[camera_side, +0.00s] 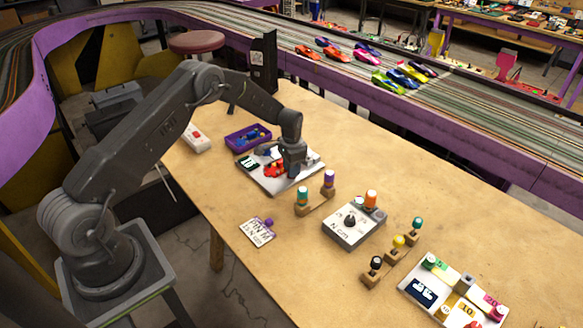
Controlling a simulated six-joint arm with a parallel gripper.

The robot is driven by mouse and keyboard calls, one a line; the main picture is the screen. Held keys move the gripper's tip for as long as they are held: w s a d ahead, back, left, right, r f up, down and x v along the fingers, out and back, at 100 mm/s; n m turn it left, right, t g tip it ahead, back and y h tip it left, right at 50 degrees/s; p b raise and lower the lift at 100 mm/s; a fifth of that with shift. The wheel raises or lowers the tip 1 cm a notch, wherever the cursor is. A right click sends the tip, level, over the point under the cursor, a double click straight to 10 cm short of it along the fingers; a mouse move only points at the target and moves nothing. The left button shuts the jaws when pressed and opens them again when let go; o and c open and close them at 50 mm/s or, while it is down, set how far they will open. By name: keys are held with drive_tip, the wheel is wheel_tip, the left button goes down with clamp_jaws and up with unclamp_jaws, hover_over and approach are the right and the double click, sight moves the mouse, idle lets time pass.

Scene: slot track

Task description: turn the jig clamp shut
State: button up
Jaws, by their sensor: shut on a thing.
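The jig (282,186) is a pale plate near the back left of the wooden table, with a red part (273,168) and dark pieces on it. My gripper (291,176) points down over the right half of the jig, beside the red part. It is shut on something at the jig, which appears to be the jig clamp. The fingers hide most of the clamp, so how far it is turned cannot be told.
A purple tray (248,138) stands behind the jig. In front are a wooden holder with drivers (315,205), a grey dial box (352,225) and a card (257,232). A second driver row (392,253) and a white number board (452,293) lie right.

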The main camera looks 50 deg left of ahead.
drive_tip(key=o, duration=0.9)
wheel_tip(320, 180, up, 14)
drive_tip(key=shift+f, duration=0.1)
idle(0.4)
